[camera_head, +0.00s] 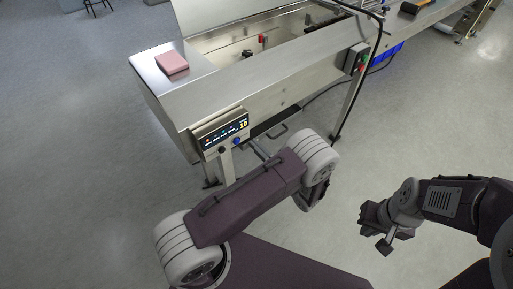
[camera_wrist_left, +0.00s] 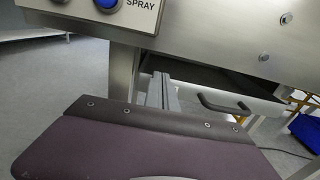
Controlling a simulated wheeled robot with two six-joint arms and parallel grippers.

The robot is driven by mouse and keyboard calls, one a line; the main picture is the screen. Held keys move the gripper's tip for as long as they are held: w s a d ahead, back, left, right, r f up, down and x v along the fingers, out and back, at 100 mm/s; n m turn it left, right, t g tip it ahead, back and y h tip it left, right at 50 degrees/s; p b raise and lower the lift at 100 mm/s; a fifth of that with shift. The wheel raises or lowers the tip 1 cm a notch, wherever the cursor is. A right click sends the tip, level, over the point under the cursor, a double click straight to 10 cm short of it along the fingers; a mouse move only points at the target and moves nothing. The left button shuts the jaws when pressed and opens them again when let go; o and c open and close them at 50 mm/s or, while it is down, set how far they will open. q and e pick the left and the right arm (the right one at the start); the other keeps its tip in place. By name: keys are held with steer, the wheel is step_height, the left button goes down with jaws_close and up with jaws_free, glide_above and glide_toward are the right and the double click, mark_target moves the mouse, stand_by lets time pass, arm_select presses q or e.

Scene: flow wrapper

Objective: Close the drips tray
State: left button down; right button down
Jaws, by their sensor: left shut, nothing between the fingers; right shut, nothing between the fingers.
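The drips tray (camera_head: 268,127) is under the machine's front edge, right of the control panel, and sticks out a little. In the left wrist view the tray (camera_wrist_left: 262,100) has a pale front, a dark inside and a dark bar handle (camera_wrist_left: 222,104). My left gripper (camera_wrist_left: 162,92) is shut and empty, its grey fingers pointing toward the machine just left of the handle, apart from it in the picture. In the head view my left arm hides most of that gripper. My right gripper (camera_head: 376,238) is shut and empty above the floor at the right, away from the tray.
The steel machine (camera_head: 270,82) spans the top of the head view. Its control panel (camera_head: 220,130) hangs at the front left, near my left gripper. A machine leg (camera_head: 346,112) stands right of the tray. A pink block (camera_head: 172,63) lies on top. The floor at right is clear.

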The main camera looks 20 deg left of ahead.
arm_select(q)
steer(key=p+x, duration=0.1)
steer(key=x, duration=0.4)
steer(key=shift+a, duration=0.1)
steer(key=shift+r, duration=0.25)
arm_select(e)
steer(key=shift+s+d+r, duration=0.2)
steer(key=shift+d+r, duration=0.05)
steer(key=shift+r, duration=0.3)
